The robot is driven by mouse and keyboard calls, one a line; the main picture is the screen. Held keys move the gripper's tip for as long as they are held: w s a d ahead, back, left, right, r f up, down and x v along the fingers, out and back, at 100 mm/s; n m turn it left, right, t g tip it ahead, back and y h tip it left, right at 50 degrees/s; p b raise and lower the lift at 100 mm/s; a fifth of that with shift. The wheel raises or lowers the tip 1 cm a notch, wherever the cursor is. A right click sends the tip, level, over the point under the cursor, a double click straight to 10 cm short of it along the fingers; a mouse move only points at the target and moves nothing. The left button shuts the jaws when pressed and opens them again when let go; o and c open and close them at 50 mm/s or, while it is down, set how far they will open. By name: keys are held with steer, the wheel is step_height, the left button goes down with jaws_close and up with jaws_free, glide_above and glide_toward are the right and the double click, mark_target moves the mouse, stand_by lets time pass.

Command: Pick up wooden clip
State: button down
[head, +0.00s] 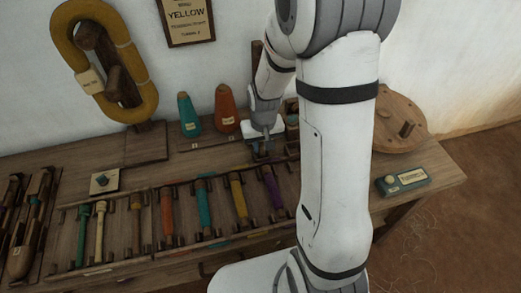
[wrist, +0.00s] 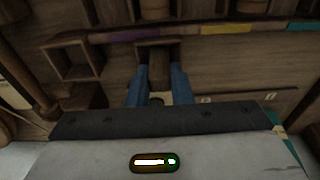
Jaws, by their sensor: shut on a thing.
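My gripper (head: 262,146) is low over the back of the wooden bench, to the right of the orange cone. In the wrist view its two blue fingers (wrist: 160,82) are shut on a dark brown wooden piece, which looks like the wooden clip (wrist: 158,68). The clip lies between the fingers, with a square wooden frame just beyond it. In the head view the clip is too small and covered to make out. I cannot tell whether it is clear of the surface under it.
The bench bears a rack with several coloured bobbins (head: 204,208), a teal cone (head: 188,115) and an orange cone (head: 226,108). A yellow yarn hank (head: 146,60) hangs at left. A round wooden disc (head: 398,112) and a teal box (head: 402,180) are at right. An open square wooden holder (wrist: 82,62) is near my gripper.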

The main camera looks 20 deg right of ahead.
mark_target(261, 144)
step_height(261, 144, up, 10)
steer(key=shift+r+p, duration=0.1)
steer(key=shift+p, duration=0.85)
